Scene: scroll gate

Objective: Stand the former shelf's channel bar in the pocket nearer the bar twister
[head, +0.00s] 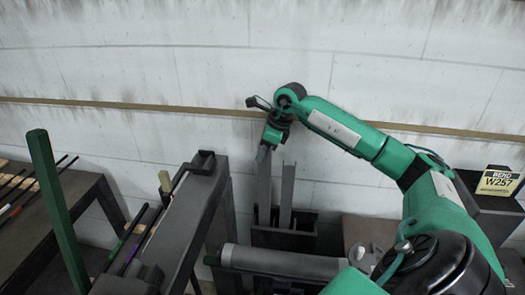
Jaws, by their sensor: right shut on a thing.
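My right gripper (269,143) is shut on the upper end of a grey channel bar (264,185), which hangs upright below it. The bar's lower end is at the left part of a dark open-topped rack (285,238) by the wall. I cannot tell whether it touches the rack's bottom. A second grey bar (287,190) stands upright just to its right in the same rack, apart from my gripper. A dark machine with a long sloping beam (180,215) stands left of the rack; I cannot tell if it is the bar twister. My left gripper is not in view.
A grey roller (280,262) lies across the front of the rack. A dark bench (60,225) with several thin rods and a tall green post (55,200) are at the left. A BEND W257 sign (499,181) stands at the right. The white wall is close behind.

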